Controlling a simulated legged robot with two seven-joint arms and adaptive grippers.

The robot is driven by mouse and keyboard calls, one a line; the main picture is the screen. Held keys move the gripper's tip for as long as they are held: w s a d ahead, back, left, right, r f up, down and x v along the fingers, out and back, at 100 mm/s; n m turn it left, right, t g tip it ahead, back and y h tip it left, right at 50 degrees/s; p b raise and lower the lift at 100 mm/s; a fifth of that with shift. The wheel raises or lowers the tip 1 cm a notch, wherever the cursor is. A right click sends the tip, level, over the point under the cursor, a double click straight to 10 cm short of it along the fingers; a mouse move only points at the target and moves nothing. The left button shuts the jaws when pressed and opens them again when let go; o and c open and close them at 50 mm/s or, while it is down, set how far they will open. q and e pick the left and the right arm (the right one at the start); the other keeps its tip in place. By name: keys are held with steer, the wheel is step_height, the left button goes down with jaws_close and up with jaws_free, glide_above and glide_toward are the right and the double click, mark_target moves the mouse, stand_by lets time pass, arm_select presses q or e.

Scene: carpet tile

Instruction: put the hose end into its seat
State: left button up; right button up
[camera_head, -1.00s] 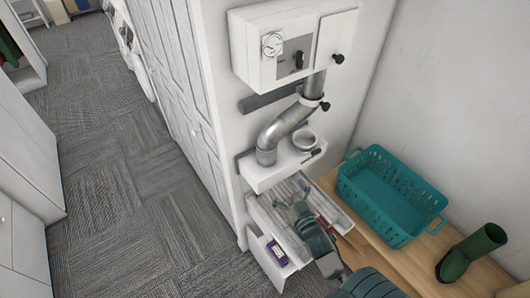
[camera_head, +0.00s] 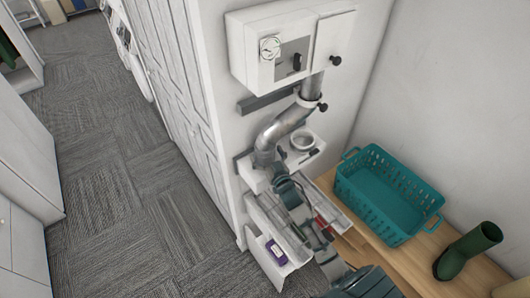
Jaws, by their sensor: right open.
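The silver hose (camera_head: 283,128) curves down from under the white wall box (camera_head: 292,48). Its lower end (camera_head: 264,157) is at the left part of the small white shelf (camera_head: 252,178). A round white ring (camera_head: 303,140), which looks like the seat, stands on the same shelf to the right of the hose end. My right gripper (camera_head: 277,162) is open, with its fingers close beside the hose end on its right. I cannot tell whether they touch it or reach around it. The gripper hides part of the shelf. My left gripper is not in view.
Below the shelf are open white drawers (camera_head: 262,215), one with a purple box (camera_head: 276,251). A teal basket (camera_head: 388,197) and a green boot (camera_head: 468,250) stand on a wooden bench (camera_head: 405,265) at the right. Carpet floor (camera_head: 125,190) is clear at the left.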

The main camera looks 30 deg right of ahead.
steer(key=shift+w, duration=0.3)
steer(key=c, duration=1.2)
